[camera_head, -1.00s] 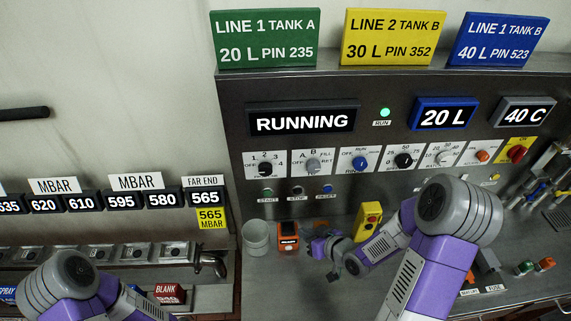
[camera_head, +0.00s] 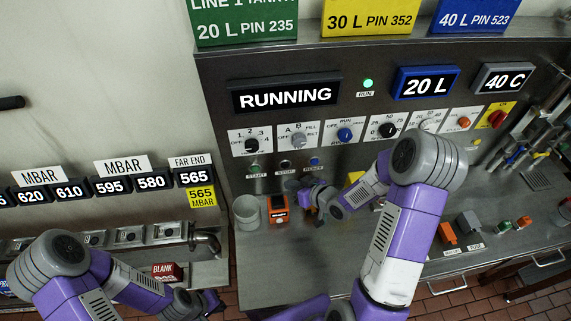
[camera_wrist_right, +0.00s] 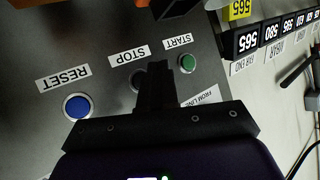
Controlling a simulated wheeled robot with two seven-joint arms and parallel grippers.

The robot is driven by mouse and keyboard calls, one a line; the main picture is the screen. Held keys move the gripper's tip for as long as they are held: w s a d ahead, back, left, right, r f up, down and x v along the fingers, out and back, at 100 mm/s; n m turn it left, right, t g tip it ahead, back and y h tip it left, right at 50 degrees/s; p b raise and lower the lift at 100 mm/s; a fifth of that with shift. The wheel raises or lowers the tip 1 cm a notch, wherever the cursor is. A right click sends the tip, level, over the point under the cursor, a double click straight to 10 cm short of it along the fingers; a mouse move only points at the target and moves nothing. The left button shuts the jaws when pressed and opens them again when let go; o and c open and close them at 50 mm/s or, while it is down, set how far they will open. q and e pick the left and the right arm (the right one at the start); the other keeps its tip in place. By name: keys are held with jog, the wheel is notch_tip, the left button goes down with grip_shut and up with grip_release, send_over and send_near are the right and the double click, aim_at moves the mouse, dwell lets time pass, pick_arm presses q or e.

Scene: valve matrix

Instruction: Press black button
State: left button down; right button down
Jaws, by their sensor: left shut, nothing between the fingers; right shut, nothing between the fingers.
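The black button (camera_head: 285,164) labelled STOP sits on the panel between the green START button (camera_head: 254,168) and the blue RESET button (camera_head: 315,162). In the right wrist view, which is upside down, the black button (camera_wrist_right: 137,82) is partly hidden behind my right gripper (camera_wrist_right: 157,70). That gripper's fingers are shut and empty, between the STOP and START buttons in the picture; I cannot tell if they touch the panel. In the head view my right gripper (camera_head: 318,219) is below the button row. My left gripper (camera_head: 212,303) is shut and empty at the lower left, far from the buttons.
A grey cup (camera_head: 246,213) and an orange device (camera_head: 278,209) stand on the counter below the buttons. A yellow box (camera_head: 354,178) is mostly hidden by my right arm. Knobs line the panel above the buttons. The RUNNING display (camera_head: 285,95) and green RUN lamp (camera_head: 368,83) are lit.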

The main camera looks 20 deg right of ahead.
jog(key=shift+w+d, duration=0.25)
jog(key=shift+w, duration=0.7)
jog(key=shift+w+d, duration=0.2)
jog(key=shift+w, duration=0.75)
jog(key=shift+w, duration=0.1)
dwell(0.5)
jog(key=shift+w+d, duration=0.1)
jog(key=shift+w, duration=0.25)
jog(key=shift+w+d, duration=0.15)
jog(key=shift+w, duration=0.25)
dwell(0.8)
jog(key=shift+s, duration=0.1)
jog(key=shift+s+a, duration=0.25)
jog(key=shift+s, duration=0.5)
jog(key=shift+s+a+b, duration=0.2)
jog(key=shift+s+b, duration=0.05)
jog(key=shift+s, duration=0.55)
jog(key=shift+s+a+b, duration=0.2)
jog(key=shift+s+b, duration=0.1)
jog(key=shift+s, duration=0.5)
jog(key=shift+s+a+b, duration=0.2)
jog(key=shift+s+b, duration=0.05)
jog(key=shift+s, duration=0.55)
